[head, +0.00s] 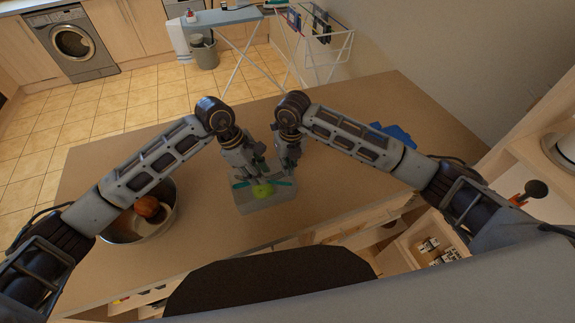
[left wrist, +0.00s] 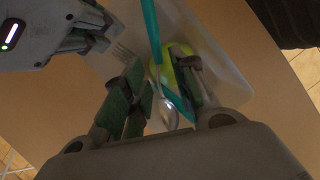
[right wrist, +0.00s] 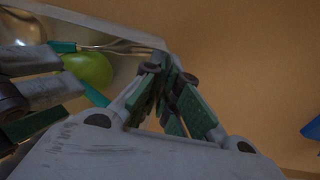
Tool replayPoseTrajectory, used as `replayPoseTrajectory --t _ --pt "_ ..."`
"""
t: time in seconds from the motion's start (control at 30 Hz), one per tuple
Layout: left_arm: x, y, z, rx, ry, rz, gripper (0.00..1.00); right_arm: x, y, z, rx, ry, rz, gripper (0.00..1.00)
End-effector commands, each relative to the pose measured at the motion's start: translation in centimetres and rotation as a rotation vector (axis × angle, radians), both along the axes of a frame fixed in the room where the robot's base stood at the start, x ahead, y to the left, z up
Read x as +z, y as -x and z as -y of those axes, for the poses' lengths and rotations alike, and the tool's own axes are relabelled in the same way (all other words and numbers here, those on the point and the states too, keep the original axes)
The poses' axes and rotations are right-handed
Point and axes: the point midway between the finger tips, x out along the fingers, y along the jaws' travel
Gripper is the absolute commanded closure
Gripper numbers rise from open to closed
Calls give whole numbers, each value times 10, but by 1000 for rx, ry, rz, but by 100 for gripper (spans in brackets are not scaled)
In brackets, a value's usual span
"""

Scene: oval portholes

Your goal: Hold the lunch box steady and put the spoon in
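The lunch box (head: 268,203) is a translucent open container on the table, with a green apple (head: 262,190) inside. The spoon (left wrist: 170,113) has a silver bowl and a teal handle (left wrist: 150,25); it lies in the box beside the apple. A fork (right wrist: 112,48) with a teal handle is also in the box. My left gripper (left wrist: 160,75) is over the box; its fingers are apart, and the spoon shows in the gap below. My right gripper (right wrist: 162,72) has its fingertips together at the box's rim, seemingly on its wall; the exact contact is partly hidden.
A metal bowl (head: 168,222) with a round orange-brown item (head: 147,206) stands at the left of the table, under my left arm. A blue object (head: 396,133) lies to the right, behind my right arm. The far tabletop is clear.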

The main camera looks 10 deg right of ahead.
Motion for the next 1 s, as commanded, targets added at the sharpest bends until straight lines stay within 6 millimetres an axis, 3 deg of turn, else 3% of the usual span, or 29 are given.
replayPoseTrajectory --t 0.57,1.0 --pt "10 -2 -3 1 0 3 65 0 0 0 0 0 1 100" --pt "63 -8 -23 2 0 4 65 0 0 0 0 0 1 100"
